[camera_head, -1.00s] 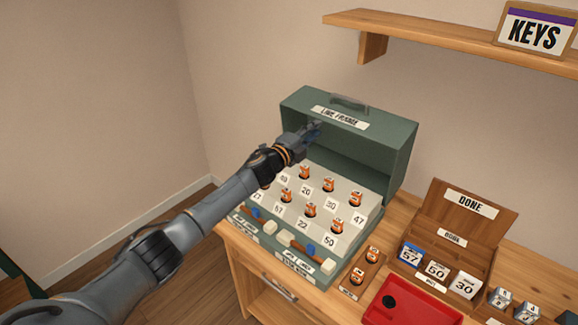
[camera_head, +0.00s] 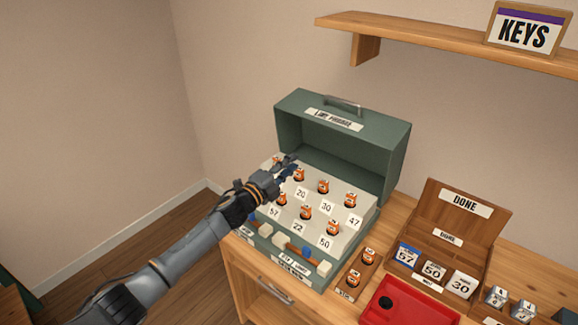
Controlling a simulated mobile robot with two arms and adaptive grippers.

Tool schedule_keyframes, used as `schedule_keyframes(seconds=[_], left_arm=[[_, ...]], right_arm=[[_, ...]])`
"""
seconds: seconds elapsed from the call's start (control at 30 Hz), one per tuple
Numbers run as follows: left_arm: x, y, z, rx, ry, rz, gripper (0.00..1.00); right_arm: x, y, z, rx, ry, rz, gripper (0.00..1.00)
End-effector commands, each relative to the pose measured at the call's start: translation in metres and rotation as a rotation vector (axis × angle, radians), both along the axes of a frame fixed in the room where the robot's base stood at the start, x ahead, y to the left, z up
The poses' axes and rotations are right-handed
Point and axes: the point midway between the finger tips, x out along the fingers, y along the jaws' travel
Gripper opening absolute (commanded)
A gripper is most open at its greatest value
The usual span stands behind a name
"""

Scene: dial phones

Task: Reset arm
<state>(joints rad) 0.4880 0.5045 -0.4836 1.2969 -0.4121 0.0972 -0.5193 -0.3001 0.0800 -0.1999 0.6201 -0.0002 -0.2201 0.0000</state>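My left arm comes in from the lower left. Its gripper (camera_head: 290,166) is over the far left part of the stepped panel in the green case (camera_head: 349,247). The fingers are small and dark, and I cannot tell whether they are open or shut. No object shows clearly in them. The gripper and wrist hide part of the panel's left side. Orange-topped pegs (camera_head: 323,187) stand on the panel beside number labels such as 20, 30, 47, 57, 22 and 50. My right gripper is not in view.
The case's lid (camera_head: 343,132) stands open behind the panel. To the right are a small wooden holder with orange pegs (camera_head: 369,256), a red tray (camera_head: 420,307) and a wooden DONE box (camera_head: 465,203) with number cards. A shelf with a KEYS sign (camera_head: 525,32) hangs above.

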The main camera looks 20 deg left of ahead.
Motion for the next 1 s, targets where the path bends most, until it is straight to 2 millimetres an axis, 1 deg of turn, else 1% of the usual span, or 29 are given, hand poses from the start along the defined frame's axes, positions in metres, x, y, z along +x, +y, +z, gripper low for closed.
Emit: schedule_keyframes(seconds=[0.17,0.27,0.37,0.43,0.47,0.5,0.57,0.6,0.67,0.7,0.77,0.8,0.9,1.0], left_arm=[[0.0,0.0,0.0,-0.001,0.0,0.0,0.22],[-0.004,-0.004,-0.005,-0.025,0.019,0.012,0.22],[-0.021,-0.012,-0.024,-0.116,0.092,0.062,0.22],[-0.043,-0.019,-0.045,-0.221,0.183,0.128,0.22],[-0.056,-0.021,-0.056,-0.274,0.23,0.163,0.22],[-0.074,-0.024,-0.07,-0.349,0.3,0.213,0.22],[-0.106,-0.025,-0.091,-0.461,0.411,0.299,0.22],[-0.129,-0.026,-0.104,-0.533,0.488,0.358,0.22],[-0.167,-0.026,-0.123,-0.633,0.604,0.449,0.22],[-0.194,-0.026,-0.134,-0.697,0.682,0.511,0.22],[-0.233,-0.026,-0.147,-0.779,0.791,0.6,0.22],[-0.256,-0.025,-0.152,-0.821,0.85,0.652,0.22],[-0.303,-0.025,-0.161,-0.897,0.969,0.756,0.22],[-0.341,-0.025,-0.164,-0.947,1.06,0.839,0.22]], right_arm=[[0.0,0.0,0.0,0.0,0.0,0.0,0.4],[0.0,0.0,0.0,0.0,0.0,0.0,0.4],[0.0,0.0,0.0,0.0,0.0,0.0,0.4],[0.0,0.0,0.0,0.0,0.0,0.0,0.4],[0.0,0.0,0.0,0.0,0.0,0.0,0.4],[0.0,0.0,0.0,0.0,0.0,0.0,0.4],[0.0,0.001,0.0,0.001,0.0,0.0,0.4],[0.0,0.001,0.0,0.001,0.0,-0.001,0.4],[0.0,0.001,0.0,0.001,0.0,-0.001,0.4],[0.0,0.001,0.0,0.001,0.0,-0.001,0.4],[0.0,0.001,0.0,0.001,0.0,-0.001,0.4],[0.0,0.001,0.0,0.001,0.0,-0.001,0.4],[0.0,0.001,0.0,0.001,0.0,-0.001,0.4],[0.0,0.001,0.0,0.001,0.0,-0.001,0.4]])
